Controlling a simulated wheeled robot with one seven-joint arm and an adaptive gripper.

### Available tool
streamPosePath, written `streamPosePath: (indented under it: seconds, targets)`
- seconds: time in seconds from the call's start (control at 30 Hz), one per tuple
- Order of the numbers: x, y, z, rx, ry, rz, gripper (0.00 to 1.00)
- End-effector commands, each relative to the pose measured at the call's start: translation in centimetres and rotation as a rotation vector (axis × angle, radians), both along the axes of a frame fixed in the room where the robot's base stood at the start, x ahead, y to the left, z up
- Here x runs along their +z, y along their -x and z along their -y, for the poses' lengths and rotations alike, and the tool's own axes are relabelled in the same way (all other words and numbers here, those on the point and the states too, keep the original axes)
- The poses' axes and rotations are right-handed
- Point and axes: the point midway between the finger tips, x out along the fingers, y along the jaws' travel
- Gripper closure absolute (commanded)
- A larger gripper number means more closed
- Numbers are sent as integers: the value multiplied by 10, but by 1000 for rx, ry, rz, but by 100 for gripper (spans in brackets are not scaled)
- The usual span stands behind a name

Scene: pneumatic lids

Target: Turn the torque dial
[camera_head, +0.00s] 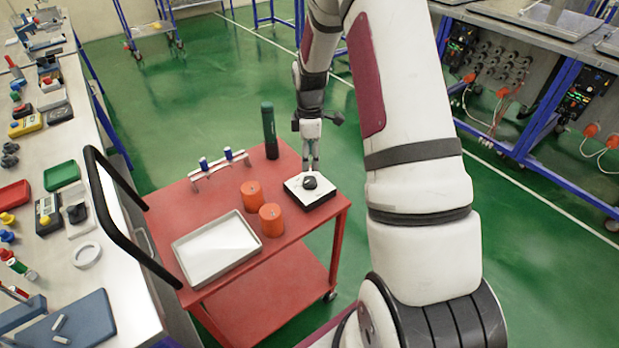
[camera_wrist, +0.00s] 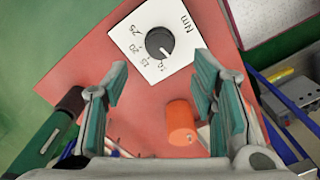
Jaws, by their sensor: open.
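The torque dial is a black round knob (camera_wrist: 159,42) on a white square plate (camera_wrist: 178,60) marked "Nm" and with numbers. In the head view the knob (camera_head: 310,183) sits on its white-topped box (camera_head: 318,196) at the right corner of the red cart. My gripper (camera_head: 310,165) hangs above and just behind the knob in the head view. In the wrist view my gripper (camera_wrist: 165,80) is open, with its two teal-padded fingers apart and nothing between them. The knob lies ahead of the fingertips, between their lines; contact with it does not show.
The red cart (camera_head: 215,200) also carries two orange cylinders (camera_head: 271,219), a grey tray (camera_head: 222,258), a dark green bottle (camera_head: 269,130) and a rack with blue-topped pieces (camera_head: 220,166). A black handle (camera_head: 105,200) rises at its left. A crowded bench (camera_head: 130,275) stands left.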

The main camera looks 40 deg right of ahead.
Motion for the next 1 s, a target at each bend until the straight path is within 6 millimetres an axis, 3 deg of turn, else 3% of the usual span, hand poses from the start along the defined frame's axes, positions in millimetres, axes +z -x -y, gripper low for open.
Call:
streamPosePath:
  seconds: [0.2, 0.43, 0.6, 0.9, 1.0]
  targets:
    - [-44, 1, -1, 0, -1, -4, 48]
    - [-77, 1, 0, -1, -1, -2, 48]
    - [-88, 0, 0, -1, 1, 1, 48]
    - [-90, 0, 0, -1, 1, 1, 48]
    - [-90, 0, 0, -1, 1, 1, 68]
